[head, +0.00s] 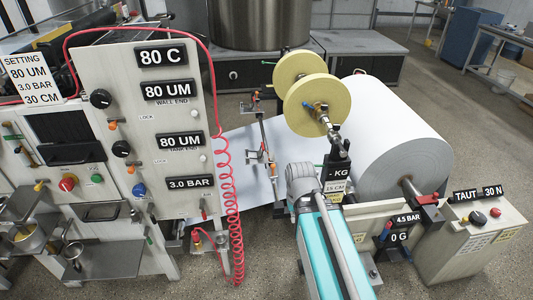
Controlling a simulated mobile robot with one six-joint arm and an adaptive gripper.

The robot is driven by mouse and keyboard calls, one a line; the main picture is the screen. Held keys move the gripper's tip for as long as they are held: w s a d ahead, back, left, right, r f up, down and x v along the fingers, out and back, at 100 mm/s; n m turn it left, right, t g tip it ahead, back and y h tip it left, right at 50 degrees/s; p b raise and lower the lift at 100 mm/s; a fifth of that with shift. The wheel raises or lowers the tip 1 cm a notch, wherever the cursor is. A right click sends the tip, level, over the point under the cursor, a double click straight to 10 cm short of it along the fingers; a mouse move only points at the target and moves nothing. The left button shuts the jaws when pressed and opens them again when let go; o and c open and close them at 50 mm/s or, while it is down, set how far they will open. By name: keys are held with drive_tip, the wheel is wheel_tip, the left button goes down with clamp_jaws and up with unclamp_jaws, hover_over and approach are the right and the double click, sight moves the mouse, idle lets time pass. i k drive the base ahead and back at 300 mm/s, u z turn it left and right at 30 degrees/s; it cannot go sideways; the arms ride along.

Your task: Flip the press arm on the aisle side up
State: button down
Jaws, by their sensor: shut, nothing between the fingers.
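I cannot pick out with certainty which part is the aisle-side press arm. A thin upright linkage with small levers (264,138) stands by the white paper web, between the panel and the rolls. A red and black clamp (427,199) sits at the near end of the large roll's shaft. A blue-handled lever (387,231) is beside the 4.5 BAR display. My gripper is not visible in the head view.
The white control panel (108,62) fills the left, with a coiled red hose (227,215) hanging beside it. A large white paper roll (395,135) and yellow rolls (317,104) stand right of centre. A TAUT control box (468,245) is at right.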

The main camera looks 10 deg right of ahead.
sight(260, 152)
drive_tip(key=u, duration=0.2)
drive_tip(key=i, duration=1.05)
drive_tip(key=z, duration=0.2)
